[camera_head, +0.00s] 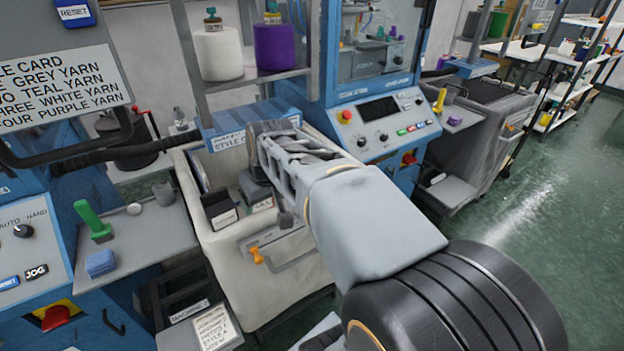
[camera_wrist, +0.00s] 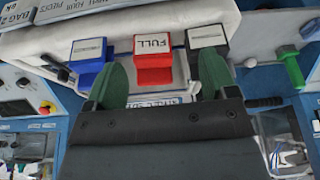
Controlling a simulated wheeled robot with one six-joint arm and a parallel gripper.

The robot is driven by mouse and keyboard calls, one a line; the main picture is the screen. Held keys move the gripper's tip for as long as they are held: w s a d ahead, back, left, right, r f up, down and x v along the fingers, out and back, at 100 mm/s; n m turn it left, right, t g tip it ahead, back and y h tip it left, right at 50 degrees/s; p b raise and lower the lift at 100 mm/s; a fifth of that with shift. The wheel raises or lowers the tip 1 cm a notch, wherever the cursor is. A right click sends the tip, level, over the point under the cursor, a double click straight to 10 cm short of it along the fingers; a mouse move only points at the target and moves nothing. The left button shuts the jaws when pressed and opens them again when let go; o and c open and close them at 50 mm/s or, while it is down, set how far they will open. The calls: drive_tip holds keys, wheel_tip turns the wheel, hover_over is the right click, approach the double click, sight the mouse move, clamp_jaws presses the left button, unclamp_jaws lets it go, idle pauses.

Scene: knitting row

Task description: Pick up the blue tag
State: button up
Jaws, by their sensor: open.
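In the wrist view the blue tag (camera_wrist: 89,50), with a pale label, hangs at the left of a row on the rim of the white cloth bin (camera_wrist: 180,15). A red tag (camera_wrist: 153,68) marked FULL is in the middle, and a black tag (camera_wrist: 207,38) is at the right. My gripper (camera_wrist: 164,64) is open, its green-padded fingers spread on either side of the red tag. The left finger overlaps the blue tag's edge in the picture; I cannot tell whether they touch. In the head view my arm hides the blue tag; the black tag (camera_head: 220,209) shows.
A side shelf (camera_head: 150,235) left of the bin holds a green-handled tool (camera_head: 92,221) and a blue block (camera_head: 101,262). Yarn cones (camera_head: 218,53) stand on a rack above. A machine panel (camera_head: 380,115) rises behind the arm. Open floor (camera_head: 560,200) lies to the right.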

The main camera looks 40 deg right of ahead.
drive_tip(key=o, duration=0.4)
drive_tip(key=shift+m+t, duration=0.3)
drive_tip(key=shift+m, duration=0.3)
drive_tip(key=w+d+r, duration=0.1)
drive_tip(key=d, duration=0.3)
drive_tip(key=w+d+r, duration=0.2)
drive_tip(key=d, duration=0.3)
drive_tip(key=w+d+r, duration=0.1)
drive_tip(key=d, duration=0.3)
drive_tip(key=shift+w+d+r, duration=0.2)
drive_tip(key=shift+w+d, duration=0.15)
drive_tip(key=shift+w, duration=0.05)
drive_tip(key=shift+c, duration=0.2)
drive_tip(key=shift+h, duration=0.3)
drive_tip(key=x, duration=0.2)
drive_tip(key=d+x, duration=0.1)
drive_tip(key=x, duration=0.4)
drive_tip(key=shift+w+d+r, duration=0.1)
drive_tip(key=shift+w+d, duration=0.05)
drive_tip(key=shift+d, duration=0.15)
drive_tip(key=shift+x, duration=3.1)
